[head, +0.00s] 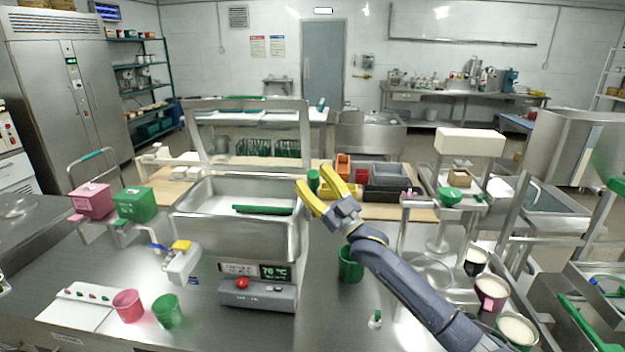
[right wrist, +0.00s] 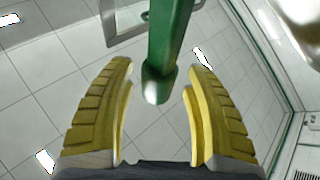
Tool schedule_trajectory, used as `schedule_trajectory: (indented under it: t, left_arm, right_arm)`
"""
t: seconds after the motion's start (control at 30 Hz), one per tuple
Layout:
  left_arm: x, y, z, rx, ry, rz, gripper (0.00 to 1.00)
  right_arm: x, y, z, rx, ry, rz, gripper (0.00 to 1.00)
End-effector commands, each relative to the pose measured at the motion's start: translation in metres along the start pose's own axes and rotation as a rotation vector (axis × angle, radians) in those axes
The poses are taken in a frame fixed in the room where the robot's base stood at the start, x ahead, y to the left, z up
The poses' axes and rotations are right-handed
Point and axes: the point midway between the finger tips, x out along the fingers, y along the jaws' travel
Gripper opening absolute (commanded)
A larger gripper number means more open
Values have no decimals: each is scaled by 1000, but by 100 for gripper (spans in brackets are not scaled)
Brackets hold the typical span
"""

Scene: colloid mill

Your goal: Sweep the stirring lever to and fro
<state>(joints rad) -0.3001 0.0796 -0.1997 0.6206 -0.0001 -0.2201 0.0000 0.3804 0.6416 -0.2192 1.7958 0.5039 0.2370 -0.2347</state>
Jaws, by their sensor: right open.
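The stirring lever, a green bar (head: 263,210), lies level across the open steel vat (head: 180,222) in the head view. My right gripper (head: 318,174), with yellow fingers, is open near the vat's right rim, close to the lever's right end. In the right wrist view a green bar (right wrist: 170,45), which looks like the lever, comes down from the top. Its rounded end lies between the two open fingers (right wrist: 158,95), with gaps on both sides. I cannot tell how deep between them it is. My left gripper is not in view.
A control box with a red button (head: 242,283) stands before the vat. A green cup (head: 350,265) stands beneath my right arm. Pink (head: 128,306) and green (head: 167,312) cups stand at front left. The vat's raised lid (head: 302,135) stands behind it. Filled cups (head: 491,292) line the right.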

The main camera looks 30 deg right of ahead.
Motion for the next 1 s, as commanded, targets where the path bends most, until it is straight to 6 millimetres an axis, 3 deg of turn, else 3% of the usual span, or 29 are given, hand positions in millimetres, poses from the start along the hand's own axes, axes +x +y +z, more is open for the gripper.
schedule_trajectory:
  t: [0.33,0.7,1.0]
  left_arm:
    - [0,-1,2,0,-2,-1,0]
    - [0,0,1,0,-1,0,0]
    - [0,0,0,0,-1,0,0]
  right_arm:
    - [-15,0,1,0,-3,0,53]
    - [-72,0,2,1,-4,0,53]
    - [-107,0,1,0,-2,0,53]
